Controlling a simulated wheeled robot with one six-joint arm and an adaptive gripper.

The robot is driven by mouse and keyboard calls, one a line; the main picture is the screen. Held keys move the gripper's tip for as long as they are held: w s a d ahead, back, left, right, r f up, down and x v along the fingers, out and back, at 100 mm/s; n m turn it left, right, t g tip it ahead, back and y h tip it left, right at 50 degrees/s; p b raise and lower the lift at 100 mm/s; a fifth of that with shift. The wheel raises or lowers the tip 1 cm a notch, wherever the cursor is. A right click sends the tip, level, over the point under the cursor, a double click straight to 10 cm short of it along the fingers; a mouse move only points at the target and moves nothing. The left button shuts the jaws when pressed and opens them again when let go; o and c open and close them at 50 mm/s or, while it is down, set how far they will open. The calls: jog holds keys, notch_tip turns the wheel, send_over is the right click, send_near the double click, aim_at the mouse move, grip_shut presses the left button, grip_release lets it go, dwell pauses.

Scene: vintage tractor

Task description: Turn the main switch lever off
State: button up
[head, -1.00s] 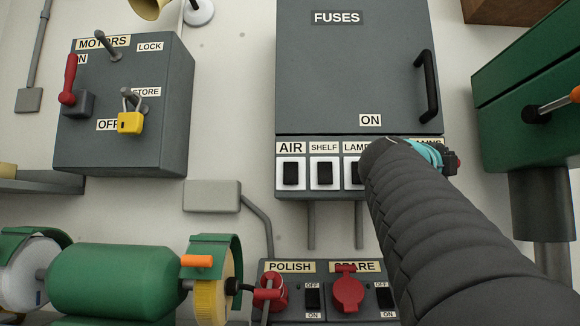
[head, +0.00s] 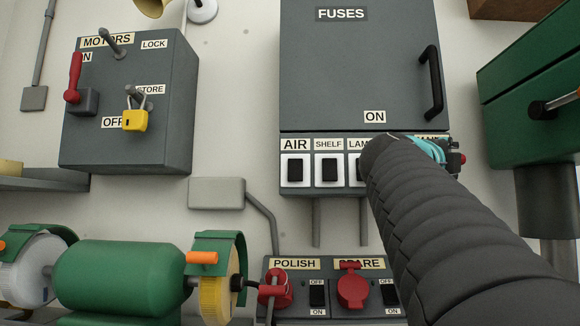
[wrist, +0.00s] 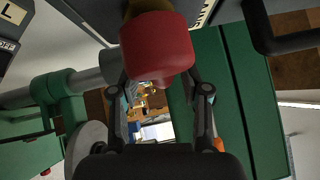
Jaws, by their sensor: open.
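A red lever end (wrist: 158,45) is close in the wrist view, beside a grey box with a partly cut-off label. A small red piece (head: 461,158) shows in the head view at the right end of the fuse box's switch row, and is probably the same lever. My gripper (wrist: 158,85) has its two fingers apart, one on each side of the red end's lower part. I cannot tell whether they touch it. In the head view my dark sleeved arm hides the fingers and most of the label there.
The grey fuse box (head: 355,65) has a black handle (head: 432,82) and an ON label. A motors box (head: 130,100) with a red lever and yellow padlock (head: 135,119) is at left. Green machinery (head: 530,90) stands close at right. A grinder (head: 118,275) and lower switch panel (head: 330,290) are below.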

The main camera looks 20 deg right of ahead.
jog(key=v, duration=1.1)
jog(key=shift+s, duration=0.1)
dwell(0.4)
